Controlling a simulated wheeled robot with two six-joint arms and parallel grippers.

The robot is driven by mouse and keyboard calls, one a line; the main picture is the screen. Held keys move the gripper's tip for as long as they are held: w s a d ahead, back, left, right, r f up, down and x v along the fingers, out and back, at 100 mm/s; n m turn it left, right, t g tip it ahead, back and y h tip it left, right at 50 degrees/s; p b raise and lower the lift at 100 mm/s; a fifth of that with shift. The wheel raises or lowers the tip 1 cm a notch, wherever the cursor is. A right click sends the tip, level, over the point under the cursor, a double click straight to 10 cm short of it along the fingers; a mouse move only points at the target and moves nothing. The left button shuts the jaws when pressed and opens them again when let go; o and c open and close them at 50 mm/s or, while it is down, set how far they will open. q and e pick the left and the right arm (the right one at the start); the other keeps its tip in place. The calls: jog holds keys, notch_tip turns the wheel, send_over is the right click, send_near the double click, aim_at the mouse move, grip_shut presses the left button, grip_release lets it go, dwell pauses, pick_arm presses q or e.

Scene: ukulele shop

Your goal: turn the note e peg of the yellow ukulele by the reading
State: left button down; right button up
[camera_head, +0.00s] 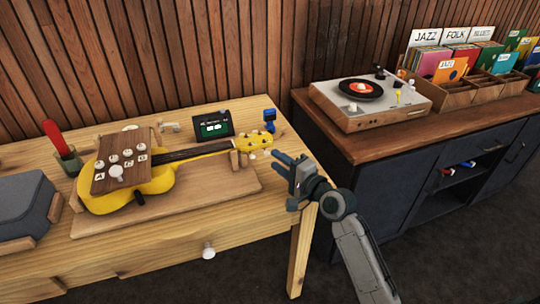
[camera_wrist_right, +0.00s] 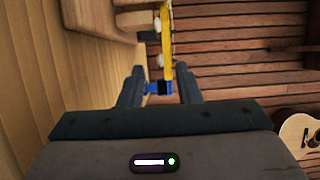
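The yellow ukulele (camera_head: 153,190) lies on a wooden cradle board (camera_head: 215,196) on the bench, its neck pointing right. Its headstock (camera_head: 254,141) carries pale pegs; which one is e is too small to tell. In the right wrist view the yellow headstock edge (camera_wrist_right: 168,30) and white pegs (camera_wrist_right: 159,60) show ahead of the fingers. A small tuner (camera_head: 213,126) with a lit green reading, too small to read, stands behind the neck. My right gripper (camera_head: 279,162) is open, just right of the headstock and apart from it; its fingers also show in the wrist view (camera_wrist_right: 160,82). My left gripper is out of view.
A brown board (camera_head: 112,179) with lettered white knobs sits over the ukulele body. A small blue object (camera_head: 269,120) stands behind the headstock. A grey case (camera_head: 24,208) and a cup (camera_head: 68,161) are at left. A cabinet with a turntable (camera_head: 370,99) stands right.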

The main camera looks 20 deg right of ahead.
aim_at(269, 155)
jog(key=x, duration=0.2)
jog(key=shift+w+a, duration=0.15)
jog(key=shift+w, duration=0.15)
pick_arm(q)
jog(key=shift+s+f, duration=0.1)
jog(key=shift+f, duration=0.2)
pick_arm(e)
jog(key=shift+w+a, duration=0.25)
jog(key=shift+w, duration=0.25)
jog(key=c, duration=0.6)
grip_shut()
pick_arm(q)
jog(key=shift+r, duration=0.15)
pick_arm(e)
jog(key=shift+r, duration=0.1)
